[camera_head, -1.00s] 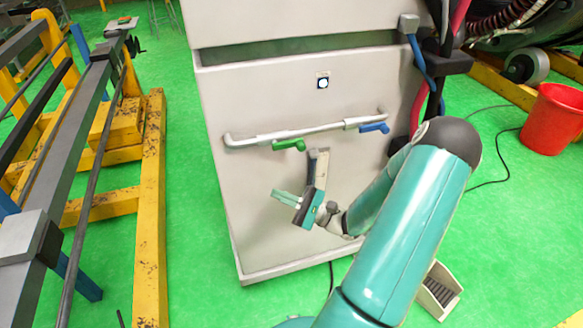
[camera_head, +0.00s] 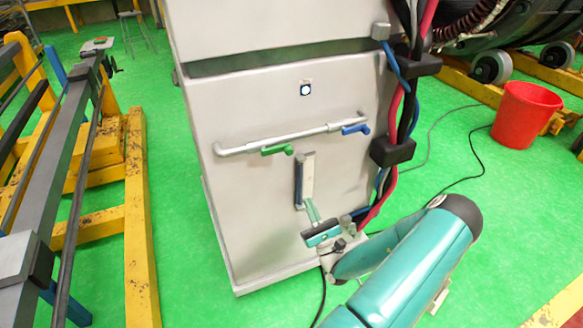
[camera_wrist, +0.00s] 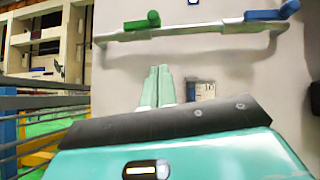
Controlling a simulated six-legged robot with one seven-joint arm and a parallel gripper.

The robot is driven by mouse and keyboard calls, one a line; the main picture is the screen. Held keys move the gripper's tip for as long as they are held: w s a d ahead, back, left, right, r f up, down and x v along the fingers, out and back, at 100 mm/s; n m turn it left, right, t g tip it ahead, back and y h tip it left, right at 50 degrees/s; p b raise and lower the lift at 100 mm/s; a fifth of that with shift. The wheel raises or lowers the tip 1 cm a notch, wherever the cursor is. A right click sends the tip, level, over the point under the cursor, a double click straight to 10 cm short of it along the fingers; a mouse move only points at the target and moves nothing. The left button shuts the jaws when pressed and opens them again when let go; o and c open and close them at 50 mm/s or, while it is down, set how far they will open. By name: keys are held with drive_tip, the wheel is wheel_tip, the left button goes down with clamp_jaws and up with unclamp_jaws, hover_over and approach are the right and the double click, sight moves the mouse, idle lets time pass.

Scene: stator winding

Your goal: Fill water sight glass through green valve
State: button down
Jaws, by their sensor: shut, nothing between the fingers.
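The green valve (camera_head: 277,150) is a small green handle on a pale pipe across the grey cabinet front. It lies roughly along the pipe, and also shows at the top of the wrist view (camera_wrist: 141,22). The sight glass (camera_head: 307,178) is a narrow upright strip below the pipe; its water level is not readable. In the wrist view the sight glass (camera_wrist: 201,89) shows just right of the fingers. My gripper (camera_head: 309,203) is shut and empty, its pale green fingers pointing up near the sight glass's lower end, below the green valve. Contact cannot be told.
A blue valve handle (camera_head: 355,129) sits at the pipe's right end. Cables (camera_head: 405,110) hang along the cabinet's right side. A red bucket (camera_head: 525,115) stands at the right, and a yellow frame (camera_head: 137,220) at the left. Green floor lies free between the frame and the cabinet.

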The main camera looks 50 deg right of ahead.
sight(278, 152)
drive_tip(key=s+a+r+x, duration=0.1)
drive_tip(key=r+x, duration=0.1)
drive_tip(key=x, duration=1.1)
drive_tip(key=shift+s+a, duration=0.25)
